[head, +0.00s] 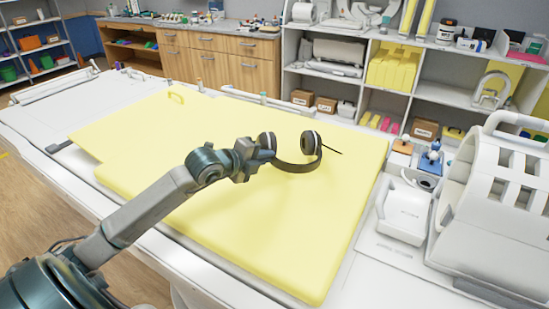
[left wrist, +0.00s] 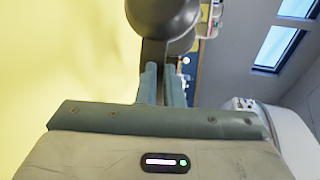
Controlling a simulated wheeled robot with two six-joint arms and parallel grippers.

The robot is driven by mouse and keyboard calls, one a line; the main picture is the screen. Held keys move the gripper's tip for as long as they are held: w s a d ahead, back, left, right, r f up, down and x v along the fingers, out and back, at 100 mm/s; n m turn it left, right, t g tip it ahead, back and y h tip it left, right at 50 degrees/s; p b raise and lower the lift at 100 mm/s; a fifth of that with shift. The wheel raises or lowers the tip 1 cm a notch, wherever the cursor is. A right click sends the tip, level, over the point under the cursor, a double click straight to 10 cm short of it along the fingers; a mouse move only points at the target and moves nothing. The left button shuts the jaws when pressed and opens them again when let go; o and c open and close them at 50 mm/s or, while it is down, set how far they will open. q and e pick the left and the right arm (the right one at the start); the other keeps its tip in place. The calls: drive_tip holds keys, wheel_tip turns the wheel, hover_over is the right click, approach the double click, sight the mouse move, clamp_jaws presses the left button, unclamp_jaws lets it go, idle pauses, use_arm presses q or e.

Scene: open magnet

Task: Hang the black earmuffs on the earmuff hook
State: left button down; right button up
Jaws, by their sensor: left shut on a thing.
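The black earmuffs (head: 297,166) are in my left gripper (head: 264,152), above the yellow pad in the head view. Their band hangs in a curve below the two cups, and a thin dark rod or cord sticks out to the right. In the left wrist view, the two fingers (left wrist: 163,85) are closed on a dark part of the earmuffs (left wrist: 165,15), and one round cup shows beyond the fingertips. I cannot make out for sure which thing is the earmuff hook. My right gripper is not in view.
The yellow pad (head: 260,235) covers much of the white table. A white cage-like coil (head: 495,215) and a white box (head: 404,212) stand at the right. Small blue and orange pieces (head: 431,160) are behind the box. White shelves (head: 455,88) and wooden drawers (head: 215,68) line the back.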

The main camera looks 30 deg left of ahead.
sight(276, 149)
use_arm(q)
drive_tip(key=w, duration=0.4)
drive_tip(key=shift+w+a+f+p, duration=0.1)
drive_tip(key=shift+w+a+p, duration=0.1)
drive_tip(key=shift+p, duration=0.2)
drive_tip(key=shift+w+f, duration=0.1)
drive_tip(key=shift+w, duration=0.4)
drive_tip(key=shift+w+f+p, duration=0.25)
drive_tip(key=shift+f+p, duration=0.05)
drive_tip(key=shift+p, duration=0.05)
drive_tip(key=shift+s+f+p, duration=0.1)
drive_tip(key=shift+f+p, duration=0.2)
drive_tip(key=shift+f, duration=1.2)
drive_tip(key=c, duration=1.6)
unclamp_jaws()
drive_tip(key=shift+f, duration=0.1)
drive_tip(key=shift+o, duration=0.2)
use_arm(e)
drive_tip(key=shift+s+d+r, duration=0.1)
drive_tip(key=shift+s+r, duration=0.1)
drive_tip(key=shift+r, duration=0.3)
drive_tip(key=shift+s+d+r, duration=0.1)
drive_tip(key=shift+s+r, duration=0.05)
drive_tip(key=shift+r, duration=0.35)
use_arm(q)
drive_tip(key=shift+a, duration=0.1)
drive_tip(key=shift+s, duration=0.1)
